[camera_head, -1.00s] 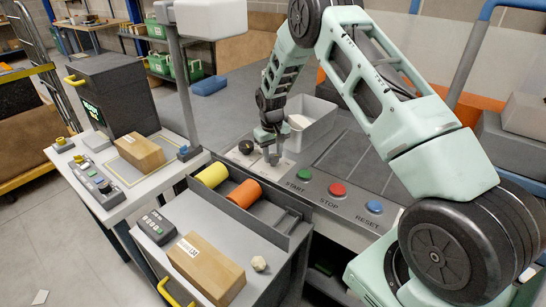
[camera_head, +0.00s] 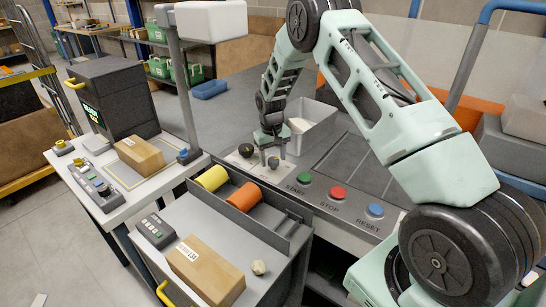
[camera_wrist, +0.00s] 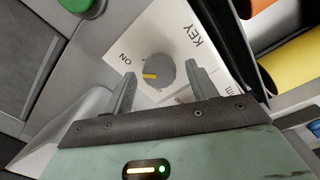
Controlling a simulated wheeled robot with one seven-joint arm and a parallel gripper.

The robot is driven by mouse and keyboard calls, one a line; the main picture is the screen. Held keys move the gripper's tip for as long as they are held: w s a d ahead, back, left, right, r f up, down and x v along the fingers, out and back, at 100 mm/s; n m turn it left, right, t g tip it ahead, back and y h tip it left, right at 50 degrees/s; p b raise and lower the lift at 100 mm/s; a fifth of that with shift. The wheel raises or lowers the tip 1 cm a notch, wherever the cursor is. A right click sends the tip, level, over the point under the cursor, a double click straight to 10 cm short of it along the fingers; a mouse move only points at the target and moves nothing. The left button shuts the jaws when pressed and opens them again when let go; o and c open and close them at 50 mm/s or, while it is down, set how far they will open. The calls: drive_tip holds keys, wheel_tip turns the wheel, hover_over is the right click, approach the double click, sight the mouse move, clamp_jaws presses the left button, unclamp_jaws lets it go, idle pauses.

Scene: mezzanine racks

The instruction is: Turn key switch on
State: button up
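The key switch is a round grey knob (camera_wrist: 160,70) with a yellow mark, on a white plate (camera_wrist: 112,42) lettered "KEY" and "ON". The yellow mark points to the left in the wrist view, roughly toward the side with the "ON" lettering. My gripper (camera_wrist: 161,76) is open, with one finger on each side of the knob and gaps between. In the head view my gripper (camera_head: 272,154) points down over the plate, and the knob (camera_head: 273,163) shows small and dark below the fingertips. Whether the fingertips overlap the knob in height I cannot tell.
A second dark knob (camera_head: 246,150) stands left of my gripper. Green START (camera_head: 304,178), red STOP (camera_head: 338,193) and blue RESET (camera_head: 375,210) buttons line the panel's front. A grey bin (camera_head: 314,128) stands close behind.

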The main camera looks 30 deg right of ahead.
sight(271, 160)
drive_tip(key=shift+r, duration=0.1)
wheel_tip(271, 160, up, 17)
drive_tip(key=b, duration=0.3)
drive_tip(key=shift+a, duration=0.3)
drive_tip(key=shift+r, duration=0.1)
drive_tip(key=s+a+f+n+t, duration=0.1)
drive_tip(key=s+a, duration=0.2)
drive_tip(key=s, duration=0.6)
drive_tip(key=s+a+t, duration=0.1)
drive_tip(key=s+a, duration=0.3)
drive_tip(key=s, duration=0.5)
drive_tip(key=s+a+f+n+t, duration=0.1)
drive_tip(key=s+a, duration=0.2)
drive_tip(key=s, duration=0.6)
drive_tip(key=s+a+r+n+g, duration=0.1)
drive_tip(key=s+a+n, duration=0.2)
drive_tip(key=s+a, duration=0.3)
drive_tip(key=s+a+r+n+g+y, duration=0.1)
drive_tip(key=s+a+n, duration=0.3)
drive_tip(key=a, duration=0.8)
drive_tip(key=s+g, duration=0.1)
drive_tip(key=s, duration=0.1)
drive_tip(key=shift+s+r, duration=0.15)
drive_tip(key=shift+s, duration=0.15)
